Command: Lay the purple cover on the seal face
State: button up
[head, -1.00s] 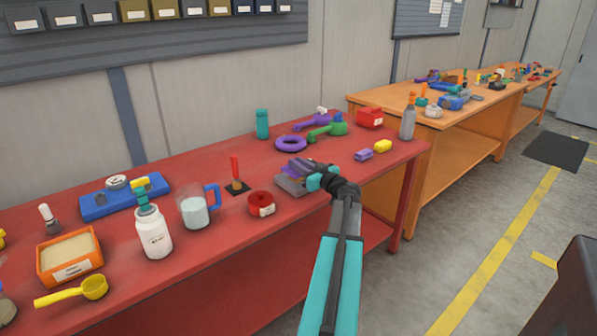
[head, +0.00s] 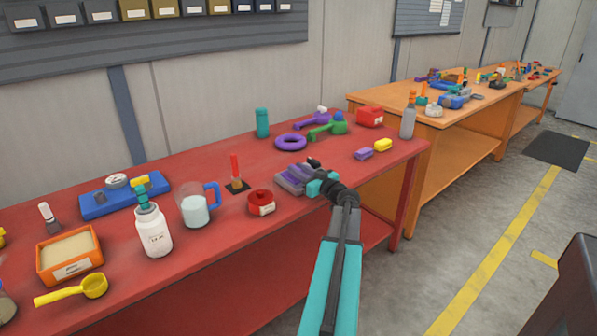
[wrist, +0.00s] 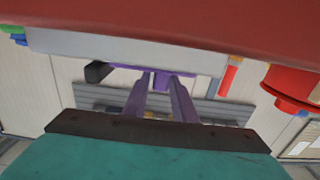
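The purple cover (head: 291,176) lies low over a grey block (head: 283,188) on the red bench. In the wrist view the cover (wrist: 160,82) shows as a thin purple edge and a tab against the pale grey block (wrist: 120,45). My gripper (head: 303,180) is at the block, reaching in from the right. Its two purple fingers (wrist: 164,80) close on the cover's tab. The seal face is hidden under the cover. I cannot tell whether the cover touches it all round.
A red round tin (head: 261,203) and a red-handled tool (head: 236,175) stand left of the block. A purple ring (head: 291,142) lies behind it. A purple block (head: 364,154) and a yellow block (head: 383,145) lie to the right.

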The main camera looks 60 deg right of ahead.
jog(key=shift+o, duration=0.9)
jog(key=shift+r+p, duration=0.2)
jog(key=shift+p, duration=0.15)
jog(key=b+v, duration=0.1)
jog(key=v, duration=1.1)
jog(key=shift+b, duration=0.3)
jog(key=shift+s, duration=0.1)
